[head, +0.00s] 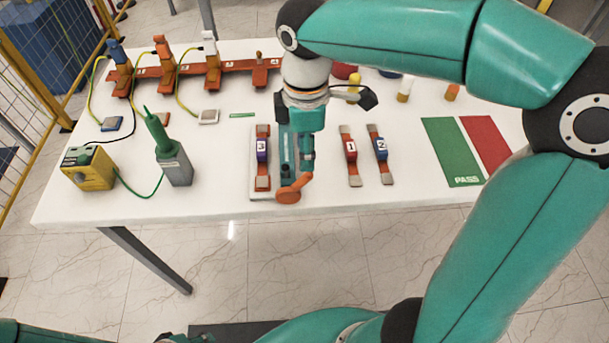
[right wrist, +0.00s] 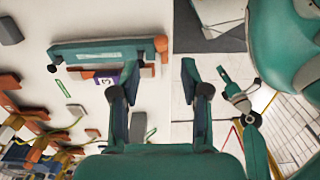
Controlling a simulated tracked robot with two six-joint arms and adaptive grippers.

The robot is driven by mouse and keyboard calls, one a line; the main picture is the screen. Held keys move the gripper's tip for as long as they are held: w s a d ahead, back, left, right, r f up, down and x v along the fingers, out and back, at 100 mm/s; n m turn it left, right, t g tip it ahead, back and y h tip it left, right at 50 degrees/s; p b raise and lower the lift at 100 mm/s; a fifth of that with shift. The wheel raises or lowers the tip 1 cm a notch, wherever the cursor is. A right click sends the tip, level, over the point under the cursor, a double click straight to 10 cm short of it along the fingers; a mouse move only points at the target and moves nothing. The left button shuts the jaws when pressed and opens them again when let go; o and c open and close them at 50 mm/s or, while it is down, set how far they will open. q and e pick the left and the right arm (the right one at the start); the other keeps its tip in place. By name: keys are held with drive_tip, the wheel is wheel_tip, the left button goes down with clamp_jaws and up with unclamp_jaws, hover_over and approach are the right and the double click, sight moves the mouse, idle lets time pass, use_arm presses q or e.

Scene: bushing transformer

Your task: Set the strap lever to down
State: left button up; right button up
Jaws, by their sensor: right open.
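A teal bar-shaped fixture (head: 284,150) stands on a white base plate (head: 252,178) near the table's front edge, beside the strap marked 3 (head: 262,150). An orange lever (head: 289,193) with a round end sits at the fixture's near end; whether it is up or down is hard to tell. The fixture (right wrist: 100,55) and the orange part at its end (right wrist: 161,45) also show in the right wrist view. My right gripper (head: 306,160) hangs beside the fixture; in the right wrist view its fingers (right wrist: 160,95) are apart and empty. My left gripper is out of view.
Straps 1 (head: 350,150) and 2 (head: 380,148) lie to the right, then a green and red mat (head: 455,150). A yellow box (head: 88,167) and a grey holder (head: 175,168) stand left. An orange numbered rail (head: 190,72) runs along the back.

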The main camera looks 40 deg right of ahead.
sight(306, 174)
wheel_tip(306, 174, down, 9)
drive_tip(key=shift+s+r, duration=0.1)
idle(0.3)
clamp_jaws()
